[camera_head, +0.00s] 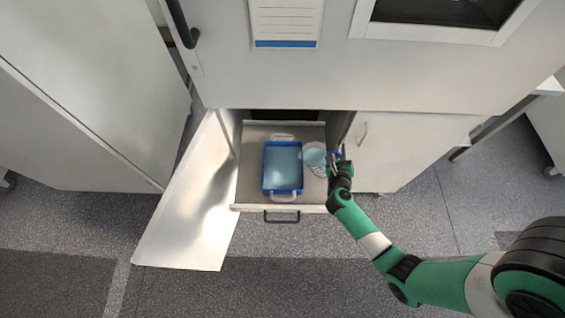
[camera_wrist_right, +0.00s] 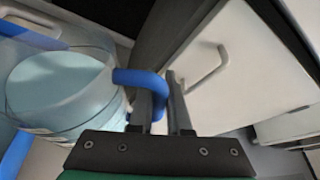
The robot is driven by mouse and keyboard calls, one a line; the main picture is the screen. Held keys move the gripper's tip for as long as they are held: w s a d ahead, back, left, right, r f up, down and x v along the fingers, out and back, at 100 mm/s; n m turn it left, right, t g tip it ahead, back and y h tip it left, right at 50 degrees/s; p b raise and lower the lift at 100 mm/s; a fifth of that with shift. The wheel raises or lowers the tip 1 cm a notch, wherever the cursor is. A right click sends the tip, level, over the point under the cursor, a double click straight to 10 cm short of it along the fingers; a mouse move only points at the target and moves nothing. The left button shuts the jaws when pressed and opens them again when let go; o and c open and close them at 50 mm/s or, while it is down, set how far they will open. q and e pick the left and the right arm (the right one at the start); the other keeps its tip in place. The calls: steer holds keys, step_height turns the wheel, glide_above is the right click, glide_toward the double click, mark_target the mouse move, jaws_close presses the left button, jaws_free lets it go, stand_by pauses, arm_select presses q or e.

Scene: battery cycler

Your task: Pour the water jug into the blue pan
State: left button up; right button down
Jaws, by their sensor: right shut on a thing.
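The blue pan (camera_head: 283,167) sits in the pulled-out drawer and shows a pale blue surface inside a blue rim. The clear water jug (camera_head: 315,158) is just right of the pan, with pale blue water in it. My right gripper (camera_head: 338,160) is at the jug's right side. In the right wrist view the jug (camera_wrist_right: 62,90) is at the left, and my right gripper (camera_wrist_right: 165,105) is shut on its blue handle (camera_wrist_right: 140,80). The jug looks close to upright; I cannot tell whether it touches the drawer floor. My left gripper is not in view.
The drawer's front edge (camera_head: 255,208) has a dark handle (camera_head: 282,217). An open door panel (camera_head: 190,200) stands left of the drawer. A closed white door (camera_head: 400,150) with a handle is at the right. Grey floor in front is clear.

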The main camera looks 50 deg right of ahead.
steer(key=shift+a+r, duration=0.15)
steer(key=shift+r, duration=0.05)
steer(key=shift+w+a+r, duration=0.1)
steer(key=shift+w+r, duration=0.1)
steer(key=shift+r, duration=0.15)
steer(key=shift+n+p, duration=0.3)
steer(key=shift+w+a+r, duration=0.2)
steer(key=shift+w+r, duration=0.15)
steer(key=shift+r, duration=0.2)
steer(key=shift+w+r+n+g, duration=0.2)
steer(key=shift+w+n+g, duration=0.05)
steer(key=shift+n+g, duration=0.05)
steer(key=shift+a, duration=0.1)
steer(key=shift+r+p, duration=0.1)
steer(key=shift+p, duration=0.2)
